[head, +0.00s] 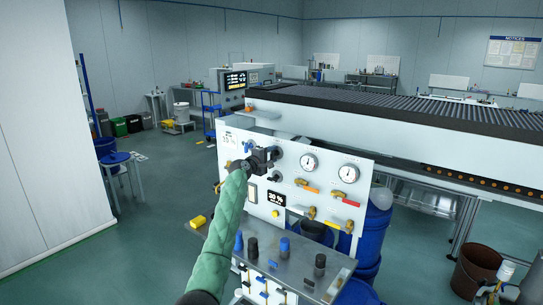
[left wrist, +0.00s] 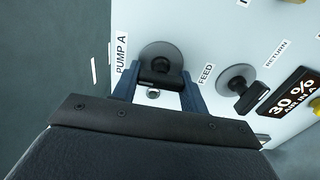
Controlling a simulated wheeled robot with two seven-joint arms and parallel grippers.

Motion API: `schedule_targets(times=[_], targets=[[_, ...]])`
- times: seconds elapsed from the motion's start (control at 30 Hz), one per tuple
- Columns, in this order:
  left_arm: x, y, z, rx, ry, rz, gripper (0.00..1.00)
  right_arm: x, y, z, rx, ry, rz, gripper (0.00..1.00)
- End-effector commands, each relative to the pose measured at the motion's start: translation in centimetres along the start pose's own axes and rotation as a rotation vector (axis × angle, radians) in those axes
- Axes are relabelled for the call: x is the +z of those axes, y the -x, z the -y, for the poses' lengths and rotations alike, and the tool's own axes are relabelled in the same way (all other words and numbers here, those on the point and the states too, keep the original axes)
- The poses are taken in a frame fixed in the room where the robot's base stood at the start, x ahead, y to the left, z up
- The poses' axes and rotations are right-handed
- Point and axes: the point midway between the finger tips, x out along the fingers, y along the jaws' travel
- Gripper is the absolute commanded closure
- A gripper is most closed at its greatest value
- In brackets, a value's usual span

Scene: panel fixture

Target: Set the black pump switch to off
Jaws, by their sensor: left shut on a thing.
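The black pump switch (left wrist: 160,82) is a dark handle on a round grey disc, beside the label "PUMP A" in the left wrist view. My left gripper (left wrist: 157,92) has its two blue fingers on either side of this handle and is shut on it. In the head view my left gripper (head: 262,158) is at the upper left part of the white panel (head: 331,161) and covers the switch. The exact setting of the switch is hard to tell. My right gripper is not in view.
A second dark knob (left wrist: 238,84) sits close by, near the labels "FEED" and "RETURN". Two gauges (head: 309,162) and several coloured valve handles are to the right on the panel. A metal shelf (head: 300,262) with several black and blue knobs juts out below.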

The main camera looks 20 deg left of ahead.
Motion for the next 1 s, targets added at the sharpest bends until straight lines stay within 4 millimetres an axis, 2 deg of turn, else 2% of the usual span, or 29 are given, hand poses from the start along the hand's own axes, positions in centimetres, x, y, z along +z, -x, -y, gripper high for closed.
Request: schedule_targets(times=[0.2, 0.4, 0.43, 0.53, 0.83, 1.0], targets=[[-0.1, 0.1, -0.1, 0.002, 0.009, -0.002, 0.79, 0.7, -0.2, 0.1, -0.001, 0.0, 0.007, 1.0], [-0.1, 0.0, -0.1, 0.002, 0.008, -0.002, 0.79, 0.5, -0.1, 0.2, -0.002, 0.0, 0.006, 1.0], [-0.1, 0.1, -0.1, 0.001, 0.008, -0.002, 0.54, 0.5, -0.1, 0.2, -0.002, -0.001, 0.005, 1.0], [-0.1, 0.0, -0.1, 0.001, 0.008, -0.002, 0.35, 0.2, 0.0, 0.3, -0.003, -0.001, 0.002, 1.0], [0.0, 0.1, 0.0, 0.001, 0.007, -0.001, 0.35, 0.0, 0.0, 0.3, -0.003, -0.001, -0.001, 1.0], [-0.1, 1.3, 0.2, 0.002, 0.007, -0.001, 0.35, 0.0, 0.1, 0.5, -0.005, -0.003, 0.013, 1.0]])
